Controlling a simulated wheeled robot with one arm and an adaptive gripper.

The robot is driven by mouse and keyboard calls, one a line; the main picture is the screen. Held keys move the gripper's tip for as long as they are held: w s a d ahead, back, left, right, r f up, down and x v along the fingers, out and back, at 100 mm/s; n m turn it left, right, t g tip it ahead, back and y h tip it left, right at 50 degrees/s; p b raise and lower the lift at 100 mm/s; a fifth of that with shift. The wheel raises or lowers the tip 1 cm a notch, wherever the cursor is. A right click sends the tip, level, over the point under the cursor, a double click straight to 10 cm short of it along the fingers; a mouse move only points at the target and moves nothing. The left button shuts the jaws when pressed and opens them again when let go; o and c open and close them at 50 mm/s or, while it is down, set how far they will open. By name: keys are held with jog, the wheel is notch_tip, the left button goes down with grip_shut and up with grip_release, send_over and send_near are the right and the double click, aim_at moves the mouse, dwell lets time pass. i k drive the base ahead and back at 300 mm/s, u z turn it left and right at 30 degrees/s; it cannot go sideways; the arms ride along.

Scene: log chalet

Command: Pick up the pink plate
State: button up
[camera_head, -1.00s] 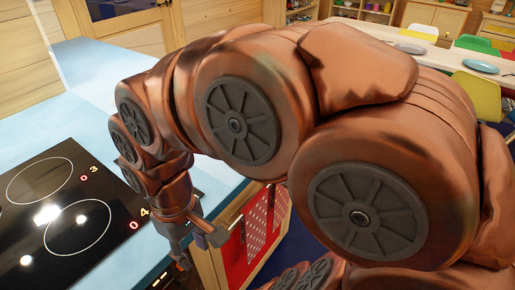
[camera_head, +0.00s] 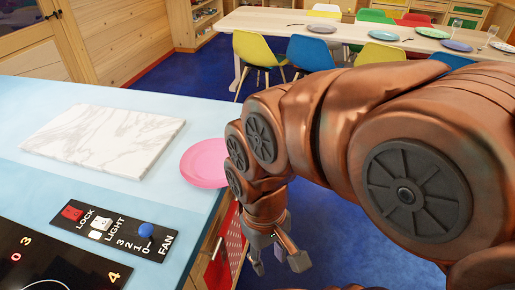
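The pink plate (camera_head: 203,164) lies flat on the light blue counter (camera_head: 190,213), close to its right edge. Its right side is partly hidden behind my arm. My gripper (camera_head: 278,268) hangs past the counter's right edge, nearer to the camera than the plate and lower right of it in the picture. Its fingers point down and look parted, with nothing seen between them. It does not touch the plate.
A white marble board (camera_head: 104,140) lies left of the plate. A control panel (camera_head: 112,231) and a black cooktop (camera_head: 50,268) are in the near counter. A dining table (camera_head: 270,20) with plates and colored chairs stands behind, across open blue floor (camera_head: 340,215).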

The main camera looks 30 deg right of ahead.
aim_at(202, 165)
jog(key=z, duration=0.4)
jog(key=k, duration=0.95)
jog(key=u, duration=0.8)
